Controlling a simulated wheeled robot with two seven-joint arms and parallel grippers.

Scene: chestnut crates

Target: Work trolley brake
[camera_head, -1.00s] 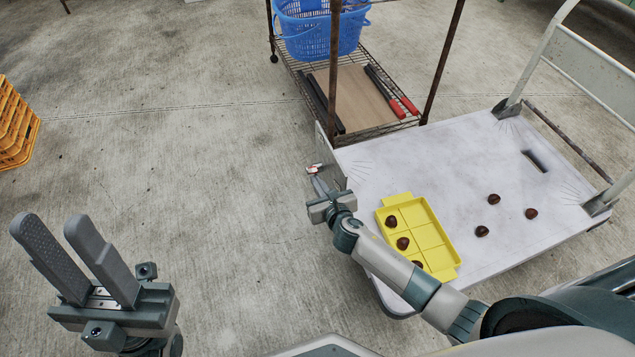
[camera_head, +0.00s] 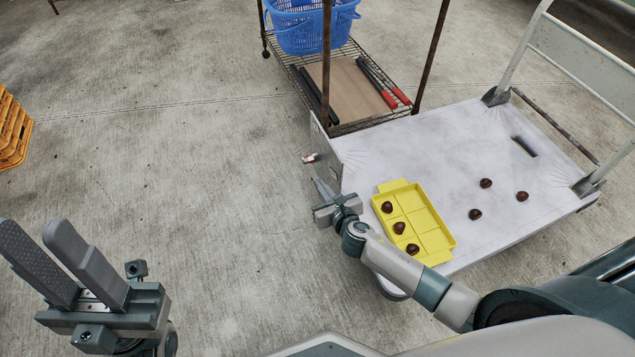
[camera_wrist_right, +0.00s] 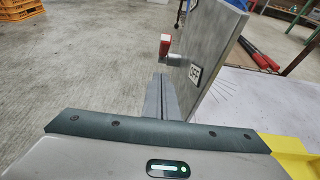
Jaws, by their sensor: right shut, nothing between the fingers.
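The trolley (camera_head: 480,235) has a white deck and a raised grey end plate. Its brake lever (camera_head: 310,157), small with a red tip, sticks out from that plate. In the right wrist view the red-tipped lever (camera_wrist_right: 165,46) stands upright beside a small square label (camera_wrist_right: 195,75) on the plate (camera_wrist_right: 217,62); I cannot read the label surely. My right gripper (camera_head: 317,182) is shut and empty, a little short of the lever and apart from it. Its fingers (camera_wrist_right: 160,85) also show in the right wrist view, below the lever. My left gripper (camera_head: 34,230) is open and empty over the floor.
A yellow divided tray (camera_head: 440,238) with several chestnuts lies on the deck, close to my right arm. Loose chestnuts (camera_head: 486,183) lie further right. A wire rack with a blue basket (camera_head: 305,30) stands behind. Orange crates (camera_head: 12,130) are at far left. The floor between is clear.

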